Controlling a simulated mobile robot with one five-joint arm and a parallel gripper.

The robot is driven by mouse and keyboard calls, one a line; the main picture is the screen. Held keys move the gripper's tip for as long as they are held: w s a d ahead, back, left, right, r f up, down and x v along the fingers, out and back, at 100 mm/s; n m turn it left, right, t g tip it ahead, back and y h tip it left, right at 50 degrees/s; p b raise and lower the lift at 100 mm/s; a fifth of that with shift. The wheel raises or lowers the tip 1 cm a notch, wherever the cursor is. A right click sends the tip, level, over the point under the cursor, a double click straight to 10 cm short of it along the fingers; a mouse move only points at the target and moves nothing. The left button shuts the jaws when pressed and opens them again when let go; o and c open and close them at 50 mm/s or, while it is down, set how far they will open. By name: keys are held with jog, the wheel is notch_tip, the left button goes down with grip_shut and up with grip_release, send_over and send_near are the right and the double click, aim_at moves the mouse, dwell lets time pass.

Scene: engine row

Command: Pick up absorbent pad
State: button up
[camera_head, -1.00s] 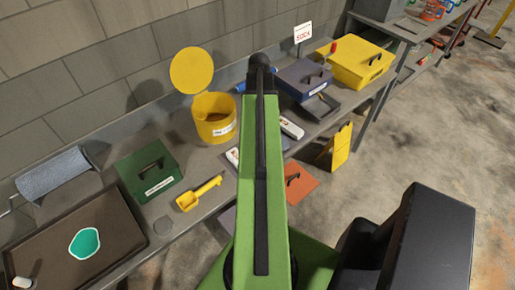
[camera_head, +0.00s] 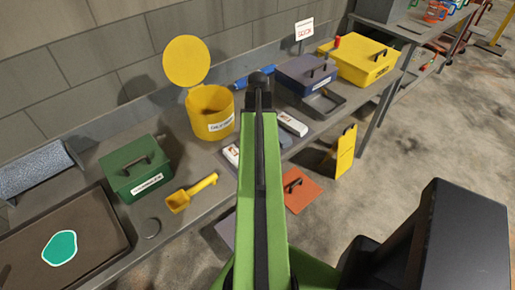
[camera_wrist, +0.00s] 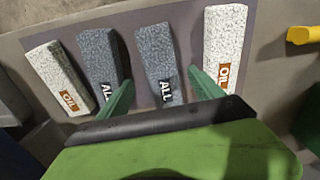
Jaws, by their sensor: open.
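Several absorbent pads lie in a row in the wrist view: a white speckled "OIL" pad (camera_wrist: 60,76) at left, a grey "ALL" pad (camera_wrist: 102,62), a second grey "ALL" pad (camera_wrist: 159,58), and a white "OIL" pad (camera_wrist: 225,45) at right. My gripper (camera_wrist: 160,76) is open. Its green fingers appear on either side of the second grey pad, with nothing held; I cannot tell how high they are above it. In the head view, a white pad (camera_head: 293,124) shows right of my arm and another (camera_head: 232,153) left of it. My arm hides most of the row and the gripper.
On the bench are a yellow bin (camera_head: 210,112) with its round lid raised, a green box (camera_head: 134,170), a yellow scoop (camera_head: 190,193), a dark blue box (camera_head: 306,75) and a yellow case (camera_head: 358,62). A dark tray (camera_head: 95,245) with a teal patch is at left.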

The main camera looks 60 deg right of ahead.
notch_tip(320, 180, down, 4)
jog(key=shift+a+r+b, duration=0.1)
jog(key=shift+a+b, duration=0.05)
jog(key=shift+b, duration=1.1)
jog(key=shift+r, duration=0.15)
jog(key=c, duration=1.4)
